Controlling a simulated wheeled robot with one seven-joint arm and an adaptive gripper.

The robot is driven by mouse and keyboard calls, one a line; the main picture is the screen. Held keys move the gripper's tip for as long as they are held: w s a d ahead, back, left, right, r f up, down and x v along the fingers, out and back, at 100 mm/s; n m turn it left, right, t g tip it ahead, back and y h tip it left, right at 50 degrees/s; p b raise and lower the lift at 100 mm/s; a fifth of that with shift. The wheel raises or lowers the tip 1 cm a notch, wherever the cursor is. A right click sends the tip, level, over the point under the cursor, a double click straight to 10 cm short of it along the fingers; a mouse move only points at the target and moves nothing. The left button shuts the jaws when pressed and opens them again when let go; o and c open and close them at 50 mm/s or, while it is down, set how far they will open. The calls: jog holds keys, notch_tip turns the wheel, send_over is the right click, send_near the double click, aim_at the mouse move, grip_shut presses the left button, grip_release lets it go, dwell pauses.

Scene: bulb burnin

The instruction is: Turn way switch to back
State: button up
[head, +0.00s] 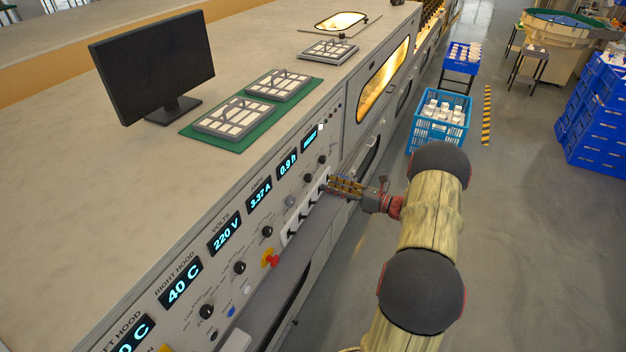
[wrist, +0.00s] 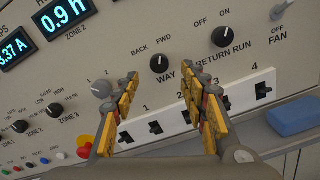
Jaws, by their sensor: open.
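The WAY switch (wrist: 159,63) is a round black knob with a white pointer mark, on the grey panel in the wrist view. BACK is printed at its upper left and FWD at its upper right. The pointer looks close to upright, leaning slightly to the FWD side, but it is small. In the head view the WAY switch (head: 308,178) is a small black knob left of my gripper (head: 345,186). In the wrist view my gripper (wrist: 164,76) is open and empty. Its yellow-padded fingers are apart, one on either side below the knob, with no visible contact.
The black RETURN RUN knob (wrist: 222,37) is close to the right finger. A grey knob (wrist: 101,88) is left of the left finger. A white strip of numbered rocker switches (wrist: 264,91) runs below. A blue block (wrist: 292,117) lies on the ledge at right.

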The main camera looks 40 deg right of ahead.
aim_at(311, 179)
jog(key=b+x, duration=0.1)
jog(key=x, duration=0.6)
jog(key=shift+b, duration=0.35)
jog(key=shift+c, duration=0.6)
grip_shut()
